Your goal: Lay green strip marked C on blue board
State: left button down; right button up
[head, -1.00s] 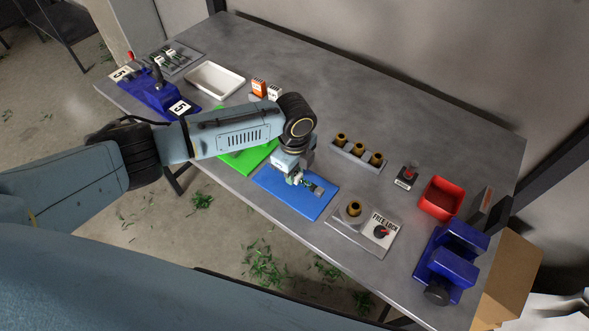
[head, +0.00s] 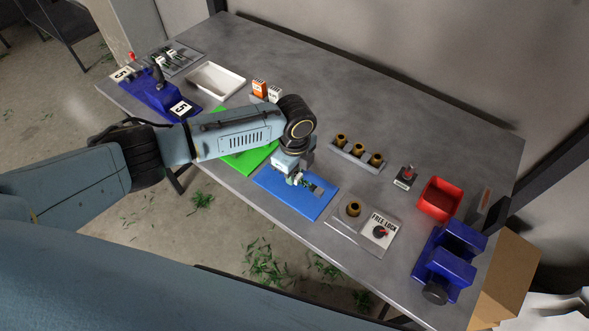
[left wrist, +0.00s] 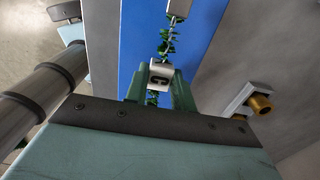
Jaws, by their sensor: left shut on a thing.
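The green strip marked C shows in the left wrist view as a twisted green length (left wrist: 166,42) with a white tag lettered C (left wrist: 160,74) at its near end. Another pale tag is at its far end, cut by the picture's top edge. My left gripper (left wrist: 159,92) is shut on the strip at the C tag. In the head view my left gripper (head: 295,179) is low over the blue board (head: 285,196), and the strip (head: 315,187) extends right from it. I cannot tell whether the strip touches the board. My right gripper is not in view.
A green board (head: 247,158) lies left of the blue board, partly under my arm. A FREE/LOCK plate (head: 345,232) is to the right. A block with brass cups (head: 357,157), a red bin (head: 439,199) and a blue vise (head: 446,262) stand further right.

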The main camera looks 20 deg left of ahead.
pick_arm(q)
jog(key=shift+f+b, duration=0.75)
jog(key=shift+f, duration=0.35)
jog(key=c, duration=1.1)
grip_release()
notch_tip(320, 180, up, 13)
jog(key=shift+r+p, duration=0.2)
jog(key=shift+p, duration=0.2)
